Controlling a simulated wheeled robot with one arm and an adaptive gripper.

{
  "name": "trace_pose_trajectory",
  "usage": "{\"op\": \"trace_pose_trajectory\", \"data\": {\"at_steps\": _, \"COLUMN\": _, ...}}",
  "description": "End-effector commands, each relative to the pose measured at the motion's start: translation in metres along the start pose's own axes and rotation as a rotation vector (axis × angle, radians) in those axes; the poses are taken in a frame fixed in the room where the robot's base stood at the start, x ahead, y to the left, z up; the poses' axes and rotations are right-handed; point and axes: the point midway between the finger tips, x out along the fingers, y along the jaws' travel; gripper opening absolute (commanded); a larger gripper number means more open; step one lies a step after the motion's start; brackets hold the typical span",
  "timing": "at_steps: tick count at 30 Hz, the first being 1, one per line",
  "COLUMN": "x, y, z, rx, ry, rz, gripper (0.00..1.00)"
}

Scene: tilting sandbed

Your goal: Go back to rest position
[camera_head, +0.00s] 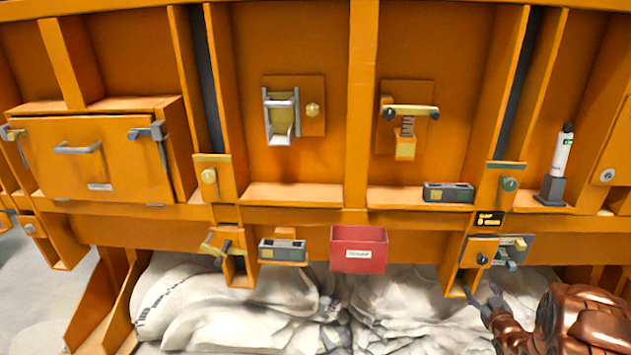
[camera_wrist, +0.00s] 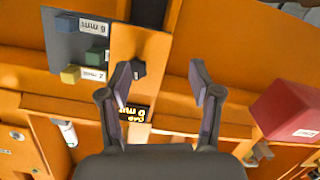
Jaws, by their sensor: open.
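My gripper (camera_head: 484,296) shows at the lower right of the head view, in front of the orange sandbed frame and just below a small bracket (camera_head: 470,262) with a black knob. In the wrist view my gripper (camera_wrist: 163,82) has its two fingers spread, with nothing between them. The black knob (camera_wrist: 139,69) on its orange bracket lies beyond the left finger. Whether a finger touches the bracket cannot be told. My copper-coloured arm enters at the bottom right of the head view.
A red bin (camera_head: 358,250) hangs at the lower middle. A grey plate with coloured blocks (camera_wrist: 82,48) sits beside the bracket. A white handheld tool (camera_head: 561,155) stands in a dark holder on the right ledge. White sacks (camera_head: 230,305) lie below the frame.

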Motion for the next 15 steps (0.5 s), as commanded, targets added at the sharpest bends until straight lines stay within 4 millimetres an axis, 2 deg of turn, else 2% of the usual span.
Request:
{"op": "trace_pose_trajectory", "data": {"at_steps": 1, "x": 0.001, "y": -0.005, "z": -0.008, "rx": -0.009, "ry": -0.042, "rz": -0.005, "gripper": 0.64}}
{"op": "trace_pose_trajectory", "data": {"at_steps": 8, "x": -0.012, "y": -0.024, "z": -0.022, "rx": -0.02, "ry": -0.272, "rz": -0.013, "gripper": 0.64}}
{"op": "trace_pose_trajectory", "data": {"at_steps": 15, "x": -0.051, "y": -0.049, "z": -0.035, "rx": -0.012, "ry": -0.512, "rz": -0.018, "gripper": 0.64}}
